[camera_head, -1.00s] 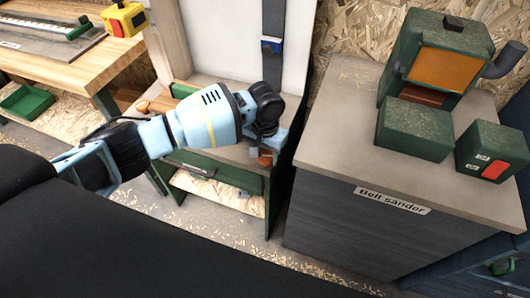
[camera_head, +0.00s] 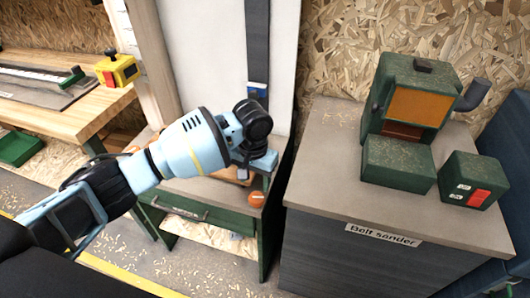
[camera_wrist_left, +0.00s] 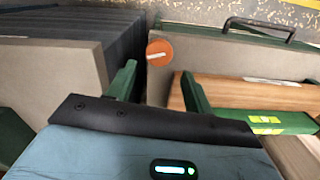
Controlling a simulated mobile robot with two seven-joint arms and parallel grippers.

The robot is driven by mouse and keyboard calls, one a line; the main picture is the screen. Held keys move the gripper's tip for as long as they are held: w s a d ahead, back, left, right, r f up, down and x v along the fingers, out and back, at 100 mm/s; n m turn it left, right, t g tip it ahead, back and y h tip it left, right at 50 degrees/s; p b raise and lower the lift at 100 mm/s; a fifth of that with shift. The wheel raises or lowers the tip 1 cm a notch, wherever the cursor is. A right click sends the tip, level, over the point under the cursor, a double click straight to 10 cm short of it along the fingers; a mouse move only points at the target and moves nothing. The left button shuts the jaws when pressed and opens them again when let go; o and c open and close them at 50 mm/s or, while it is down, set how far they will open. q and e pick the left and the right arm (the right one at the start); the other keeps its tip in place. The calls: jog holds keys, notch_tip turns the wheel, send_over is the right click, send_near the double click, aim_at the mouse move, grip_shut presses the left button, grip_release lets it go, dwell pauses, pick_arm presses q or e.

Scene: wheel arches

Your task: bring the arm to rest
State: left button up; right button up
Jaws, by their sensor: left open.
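My left arm comes in from the left in the head view. Its gripper (camera_head: 262,180) is over the low green workbench (camera_head: 200,212), beside an orange disc (camera_head: 256,199) at the bench's right side. In the left wrist view the two green fingers stand apart with nothing gripped between them, so the gripper (camera_wrist_left: 160,82) is open. The orange disc (camera_wrist_left: 159,53) shows past the gap between them. A wooden piece (camera_wrist_left: 240,92) and a green spirit level (camera_wrist_left: 262,122) lie to the right. My right gripper is in neither view.
A belt sander (camera_head: 410,98) with green boxes stands on the grey cabinet (camera_head: 330,165) to the right. A tall pale panel (camera_head: 205,60) rises behind the workbench. A wooden table (camera_head: 50,108) with a yellow tool (camera_head: 118,70) stands at the left.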

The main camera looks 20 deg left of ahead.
pick_arm(q)
jog(key=shift+f, duration=0.1)
jog(key=s+d+f+m+h, duration=0.1)
jog(key=s+d+f, duration=0.25)
jog(key=s, duration=0.35)
jog(key=s+d+f+m+h, duration=0.1)
jog(key=s+d+f, duration=0.1)
jog(key=s+f, duration=0.45)
jog(key=s+d+f+h, duration=0.1)
jog(key=s+d+f, duration=0.15)
jog(key=s, duration=0.55)
jog(key=s+a+r+n+y, duration=0.1)
jog(key=s+a, duration=0.7)
jog(key=s, duration=0.4)
jog(key=s+a+n+y, duration=0.1)
jog(key=s+a+y, duration=0.1)
jog(key=s+a, duration=0.75)
jog(key=w+d+f+t+h+p, duration=0.2)
jog(key=w+d+f+t+p, duration=0.1)
jog(key=w+d+f+t, duration=0.2)
jog(key=w+t, duration=0.2)
jog(key=t, duration=0.1)
jog(key=shift+w+t, duration=0.2)
jog(key=shift+t, duration=0.2)
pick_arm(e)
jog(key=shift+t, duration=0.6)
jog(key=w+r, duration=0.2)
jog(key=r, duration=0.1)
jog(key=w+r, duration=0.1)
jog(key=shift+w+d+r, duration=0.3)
